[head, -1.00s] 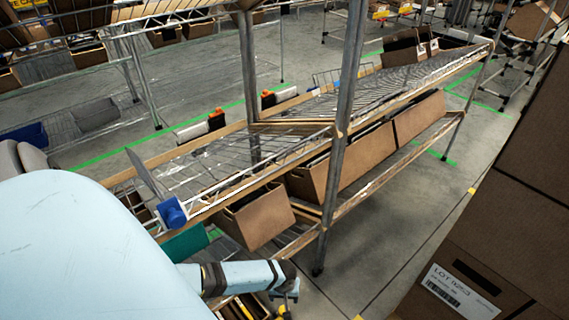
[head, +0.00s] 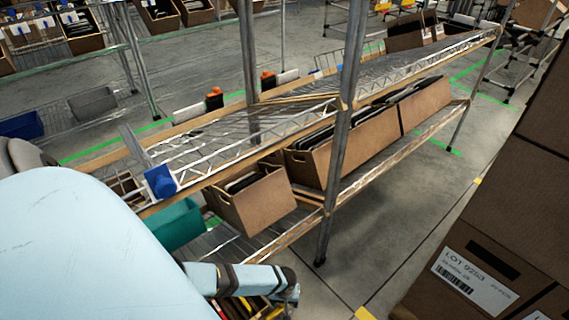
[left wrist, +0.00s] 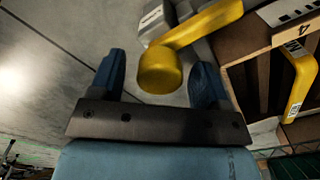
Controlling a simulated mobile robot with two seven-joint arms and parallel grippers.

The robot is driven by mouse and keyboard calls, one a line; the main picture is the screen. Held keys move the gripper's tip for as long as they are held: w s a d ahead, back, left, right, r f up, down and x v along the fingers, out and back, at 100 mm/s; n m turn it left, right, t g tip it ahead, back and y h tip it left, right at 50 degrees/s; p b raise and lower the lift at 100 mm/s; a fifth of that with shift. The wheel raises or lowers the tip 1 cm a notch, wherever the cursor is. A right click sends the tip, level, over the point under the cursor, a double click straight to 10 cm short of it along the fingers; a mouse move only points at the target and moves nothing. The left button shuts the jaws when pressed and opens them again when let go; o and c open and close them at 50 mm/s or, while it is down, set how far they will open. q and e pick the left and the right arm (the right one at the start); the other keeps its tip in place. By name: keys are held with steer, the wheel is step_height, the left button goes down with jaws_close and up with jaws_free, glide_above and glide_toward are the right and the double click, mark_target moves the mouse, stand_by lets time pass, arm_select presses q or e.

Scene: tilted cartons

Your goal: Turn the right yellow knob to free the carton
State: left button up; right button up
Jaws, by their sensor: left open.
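In the left wrist view a yellow knob (left wrist: 160,70) with a yellow arm leading to the upper right sits between the two blue fingers of my left gripper (left wrist: 158,80). The fingers are open, with gaps showing on both sides of the knob. A second yellow handle (left wrist: 299,78) hangs at the right on a brown carton (left wrist: 236,50) marked with a 4. In the head view my left gripper (head: 288,296) is small and low in the picture, and its fingers are hard to make out. No yellow knob is clear there. My right gripper is not in view.
A wire rack (head: 225,140) with tilted shelves crosses the head view, holding brown bins (head: 255,205) and a teal bin (head: 178,226). A blue clip (head: 160,182) sits on its near end. Stacked cartons (head: 490,215) stand at the right. Floor is clear between rack and stack.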

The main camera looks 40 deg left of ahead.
arm_select(q)
steer(key=c, duration=1.3)
